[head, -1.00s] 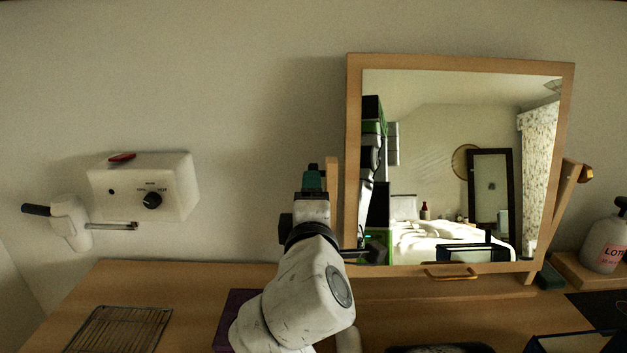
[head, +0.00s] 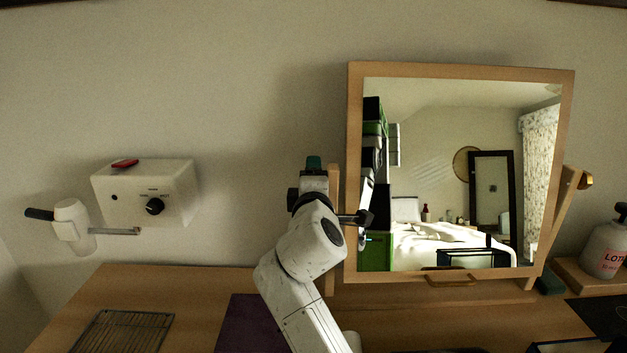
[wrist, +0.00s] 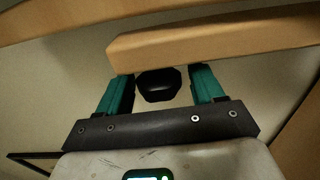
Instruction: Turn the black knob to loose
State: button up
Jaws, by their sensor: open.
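In the wrist view a black knob (wrist: 158,85) lies between the two teal fingers of my gripper (wrist: 162,90), beside a wooden bar (wrist: 220,38). The fingers stand apart on either side of it; I cannot tell whether they touch it. In the head view my gripper (head: 314,163) is at the left side of the wood-framed mirror (head: 355,160), near its upright post (head: 333,185). The knob there is hidden behind my gripper. Another black knob (head: 155,206) is on the white wall box (head: 120,205), well to the left.
A hair-dryer-like white device (head: 72,220) hangs by the wall box. A wire rack (head: 122,332) and a purple item (head: 248,325) lie on the wooden tabletop (head: 195,285). A lotion bottle (head: 605,248) stands at right.

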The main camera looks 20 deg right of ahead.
jog(key=c, duration=1)
